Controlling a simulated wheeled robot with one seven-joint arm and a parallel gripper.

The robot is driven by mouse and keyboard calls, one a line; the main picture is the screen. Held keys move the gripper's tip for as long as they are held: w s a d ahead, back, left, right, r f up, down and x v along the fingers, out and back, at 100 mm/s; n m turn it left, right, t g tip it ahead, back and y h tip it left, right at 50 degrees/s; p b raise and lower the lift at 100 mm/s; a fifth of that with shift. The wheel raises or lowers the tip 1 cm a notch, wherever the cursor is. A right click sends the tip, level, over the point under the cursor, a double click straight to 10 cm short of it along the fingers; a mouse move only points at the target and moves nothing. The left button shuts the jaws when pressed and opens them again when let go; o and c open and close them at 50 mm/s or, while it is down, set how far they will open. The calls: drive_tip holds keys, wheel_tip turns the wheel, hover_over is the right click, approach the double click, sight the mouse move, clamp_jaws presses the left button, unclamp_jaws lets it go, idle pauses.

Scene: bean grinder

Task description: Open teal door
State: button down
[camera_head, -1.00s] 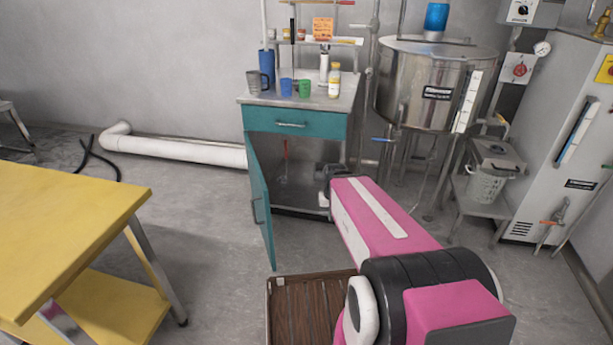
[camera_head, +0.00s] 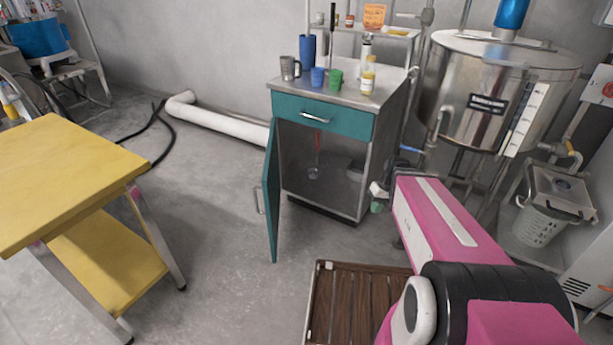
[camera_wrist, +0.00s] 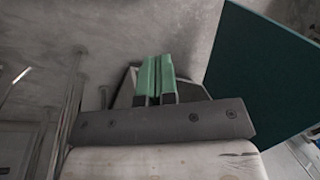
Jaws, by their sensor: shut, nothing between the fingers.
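The teal door (camera_head: 271,193) hangs wide open on the left side of the cabinet (camera_head: 369,152), swung out toward me. Its bar handle (camera_head: 257,201) is on its outer face. The cabinet's inside is visible, with a red-handled tool (camera_head: 317,146) in it. In the wrist view a large dark teal panel, apparently the door (camera_wrist: 262,72), fills the right side. My gripper (camera_wrist: 155,78) has green fingers pressed together, empty and apart from that panel. In the head view my pink arm is right of the cabinet, and the fingertips cannot be made out.
A teal drawer (camera_head: 318,117) is shut above the opening. Cups (camera_head: 318,77) and bottles stand on the cabinet top. A steel tank (camera_head: 488,88) is at the right. A yellow table (camera_head: 62,177) is at the left, with clear floor between it and the door. A slatted wooden mat (camera_head: 352,303) lies in front.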

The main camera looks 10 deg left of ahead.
drive_tip(key=w+a+r+n+g+y, duration=0.2)
drive_tip(key=w+a+n+g+y, duration=0.3)
drive_tip(key=w+a+n+y, duration=1.05)
drive_tip(key=s+a+n+h, duration=0.1)
drive_tip(key=s+a+n, duration=0.2)
drive_tip(key=a, duration=1.2)
drive_tip(key=shift+s+a+h, duration=0.15)
drive_tip(key=shift+s+h, duration=0.2)
drive_tip(key=shift+s, duration=0.35)
